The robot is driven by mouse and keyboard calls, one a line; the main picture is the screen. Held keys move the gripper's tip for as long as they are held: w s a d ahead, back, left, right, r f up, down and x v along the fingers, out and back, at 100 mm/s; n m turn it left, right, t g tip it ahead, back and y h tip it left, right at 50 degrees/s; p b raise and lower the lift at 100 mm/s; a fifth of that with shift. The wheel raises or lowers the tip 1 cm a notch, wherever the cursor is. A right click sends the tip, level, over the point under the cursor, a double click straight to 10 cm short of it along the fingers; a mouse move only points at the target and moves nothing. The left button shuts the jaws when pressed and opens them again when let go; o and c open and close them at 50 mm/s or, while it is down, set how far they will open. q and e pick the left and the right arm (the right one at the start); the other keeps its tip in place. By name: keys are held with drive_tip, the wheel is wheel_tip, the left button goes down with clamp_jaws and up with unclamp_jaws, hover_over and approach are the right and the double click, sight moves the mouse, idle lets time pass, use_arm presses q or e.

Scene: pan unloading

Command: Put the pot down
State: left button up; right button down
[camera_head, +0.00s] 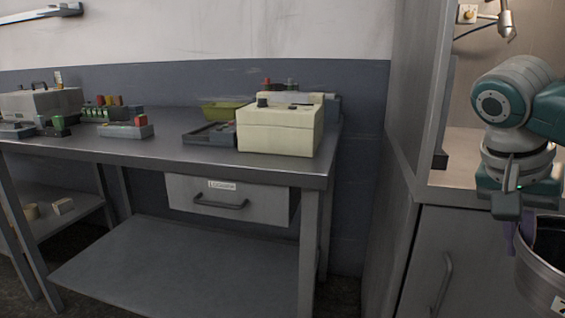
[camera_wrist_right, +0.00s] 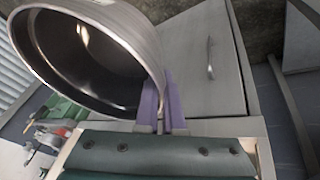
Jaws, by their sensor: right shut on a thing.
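The pot (camera_head: 538,275) is a metal vessel with a dark inside and a pale label at the right edge of the head view, partly cut off. In the right wrist view the pot (camera_wrist_right: 150,52) fills the upper left, with its open mouth showing. My right gripper (camera_head: 510,232) hangs at the pot's rim in the head view. Its purple fingers (camera_wrist_right: 162,98) are shut on the pot's rim in the right wrist view. The pot's underside is hidden, so I cannot tell what is beneath it. My left gripper is not in view.
A grey cabinet (camera_head: 450,250) with a handle stands just left of the pot.

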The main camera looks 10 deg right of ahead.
drive_tip(key=a+r+n+t+y, duration=0.15)
drive_tip(key=a+r+n, duration=0.25)
drive_tip(key=a+r, duration=0.5)
drive_tip(key=a+r+n+t+h, duration=0.15)
drive_tip(key=a+r+n, duration=0.25)
drive_tip(key=a, duration=0.9)
drive_tip(key=s+r+n+y+p, duration=0.1)
drive_tip(key=s+r+n+p, duration=0.1)
drive_tip(key=r+p, duration=2.7)
drive_tip(key=s+r+n+t+y+p, duration=0.1)
drive_tip(key=r+n+p, duration=0.1)
drive_tip(key=r+p, duration=2.7)
wheel_tip(320, 180, up, 2)
drive_tip(key=shift+s+r+t, duration=0.1)
drive_tip(key=shift+s+t, duration=0.2)
drive_tip(key=shift+s, duration=0.1)
